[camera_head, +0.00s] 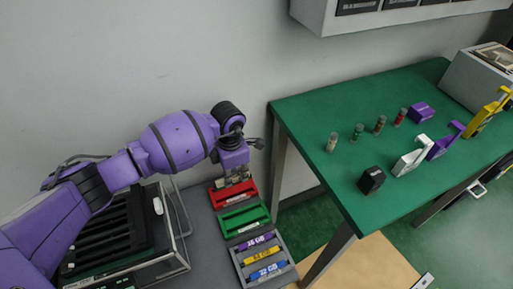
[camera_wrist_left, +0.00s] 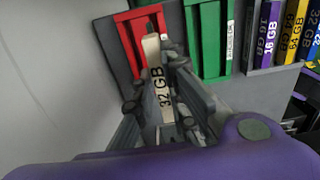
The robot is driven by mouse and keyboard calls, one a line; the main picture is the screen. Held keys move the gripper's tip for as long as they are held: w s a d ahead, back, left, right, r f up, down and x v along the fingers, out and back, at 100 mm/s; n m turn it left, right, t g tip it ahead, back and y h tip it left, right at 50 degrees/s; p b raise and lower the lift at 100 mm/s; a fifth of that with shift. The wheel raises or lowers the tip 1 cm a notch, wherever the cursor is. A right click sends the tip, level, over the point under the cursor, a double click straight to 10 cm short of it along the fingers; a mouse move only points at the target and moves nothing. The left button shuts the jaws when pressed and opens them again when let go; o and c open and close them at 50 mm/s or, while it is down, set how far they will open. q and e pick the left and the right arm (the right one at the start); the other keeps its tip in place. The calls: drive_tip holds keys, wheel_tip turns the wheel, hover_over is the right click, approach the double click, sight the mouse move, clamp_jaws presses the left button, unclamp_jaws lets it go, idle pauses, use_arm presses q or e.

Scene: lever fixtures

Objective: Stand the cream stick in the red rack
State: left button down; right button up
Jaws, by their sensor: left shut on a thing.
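The cream stick (camera_wrist_left: 152,50), marked 32 GB, is between the fingers of my left gripper (camera_wrist_left: 158,88), which is shut on it. Its far end overlaps the right part of the red rack (camera_wrist_left: 128,38) in the left wrist view. I cannot tell whether that end is inside the slot or above it. In the head view my left gripper (camera_head: 237,176) is right at the back of the red rack (camera_head: 235,198), and the stick is mostly hidden there. My right gripper is not in view.
An empty green rack (camera_head: 243,221) stands beside the red one. A grey rack (camera_head: 282,268) holds purple, yellow and blue sticks. The green table (camera_head: 310,110) at the right carries vials, a black block and bracket-like pieces. The wall is close behind.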

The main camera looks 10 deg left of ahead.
sight(235, 180)
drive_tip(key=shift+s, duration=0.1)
use_arm(q)
drive_tip(key=shift+f+b, duration=0.7)
drive_tip(key=shift+f, duration=0.6)
wheel_tip(235, 180, down, 2)
drive_tip(key=shift+f+b, duration=0.2)
drive_tip(key=shift+b, duration=0.55)
drive_tip(key=shift+f, duration=0.45)
drive_tip(key=shift+b, duration=0.3)
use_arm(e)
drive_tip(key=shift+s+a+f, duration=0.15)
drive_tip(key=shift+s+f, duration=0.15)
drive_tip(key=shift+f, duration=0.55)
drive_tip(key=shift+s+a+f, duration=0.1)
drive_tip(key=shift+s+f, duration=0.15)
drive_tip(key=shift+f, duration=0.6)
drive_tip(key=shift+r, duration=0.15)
